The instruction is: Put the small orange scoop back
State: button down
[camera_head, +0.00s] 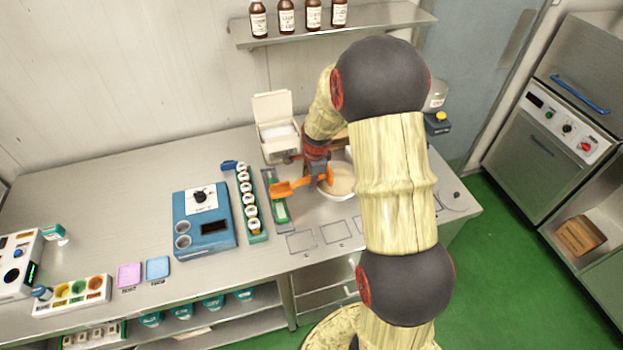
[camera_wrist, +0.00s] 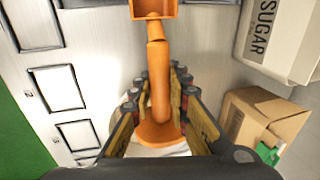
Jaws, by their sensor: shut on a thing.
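The small orange scoop (camera_head: 287,188) is held above the counter, its cup toward the left in the head view. In the wrist view the scoop (camera_wrist: 158,65) points away from me, with its cup at the top edge and its round handle end between the fingers. My gripper (camera_head: 318,172) is shut on the handle; the fingers also show in the wrist view (camera_wrist: 161,105). A bowl (camera_head: 341,182) with pale contents stands beside the gripper, partly hidden by my arm. Outlined rectangles (camera_head: 300,241) mark the front of the counter.
An open white sugar box (camera_head: 274,108) stands behind the gripper; its SUGAR side shows in the wrist view (camera_wrist: 278,38). A cardboard box (camera_wrist: 258,118) is near it. Left are a green-labelled tray (camera_head: 280,213), a rack of small jars (camera_head: 257,238) and a blue device (camera_head: 203,222).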

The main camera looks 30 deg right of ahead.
jog(key=shift+f, duration=0.4)
jog(key=shift+f+b, duration=0.1)
jog(key=shift+b, duration=0.2)
jog(key=shift+s+f, duration=0.1)
jog(key=shift+f, duration=0.05)
jog(key=c, duration=1.7)
grip_release()
jog(key=shift+s+f, duration=0.1)
jog(key=shift+f, duration=0.05)
